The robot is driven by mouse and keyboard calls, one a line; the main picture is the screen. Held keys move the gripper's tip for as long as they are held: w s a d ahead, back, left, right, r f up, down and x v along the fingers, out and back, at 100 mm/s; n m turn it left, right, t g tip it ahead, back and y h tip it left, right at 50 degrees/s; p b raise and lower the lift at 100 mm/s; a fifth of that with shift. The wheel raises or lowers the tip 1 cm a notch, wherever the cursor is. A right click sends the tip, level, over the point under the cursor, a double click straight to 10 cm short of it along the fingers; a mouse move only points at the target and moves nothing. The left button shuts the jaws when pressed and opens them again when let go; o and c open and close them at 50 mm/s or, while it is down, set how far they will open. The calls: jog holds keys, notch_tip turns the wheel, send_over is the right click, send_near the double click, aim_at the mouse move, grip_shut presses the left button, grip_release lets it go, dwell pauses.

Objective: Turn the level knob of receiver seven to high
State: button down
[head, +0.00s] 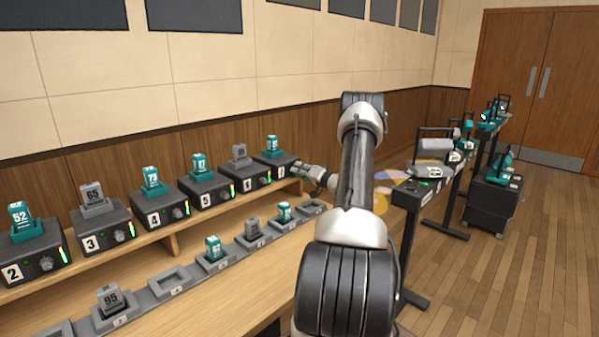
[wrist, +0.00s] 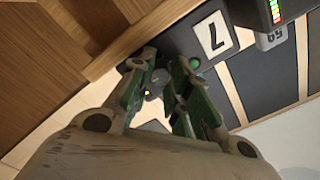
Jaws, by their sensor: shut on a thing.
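Receiver seven (head: 268,158) is the dark box at the right end of the shelf row, with a teal pack standing on top. In the wrist view its front (wrist: 178,40) shows a white label with an upside-down 7 and a green light beside it. Its grey round level knob (wrist: 159,77) sits between my fingertips. My gripper (wrist: 160,70) is shut on the knob, one finger on each side. The fingers partly hide the knob, and I cannot read its setting. In the head view my gripper (head: 318,176) is at the receiver's front right, and the knob is hidden.
Several similar receivers stand left along the wooden shelf (head: 140,248), receiver six (head: 240,177) the nearest. A lower charging strip (head: 222,262) with packs runs in front. A dark-topped stand (head: 425,192) is to the right of my arm.

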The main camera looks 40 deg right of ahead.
jog(key=shift+d+m, duration=0.2)
jog(key=shift+m, duration=3.6)
jog(key=c, duration=1.3)
grip_release()
jog(key=shift+s+d, duration=0.15)
jog(key=shift+s, duration=1.85)
jog(key=shift+s+d, duration=0.15)
jog(key=shift+s, duration=1.85)
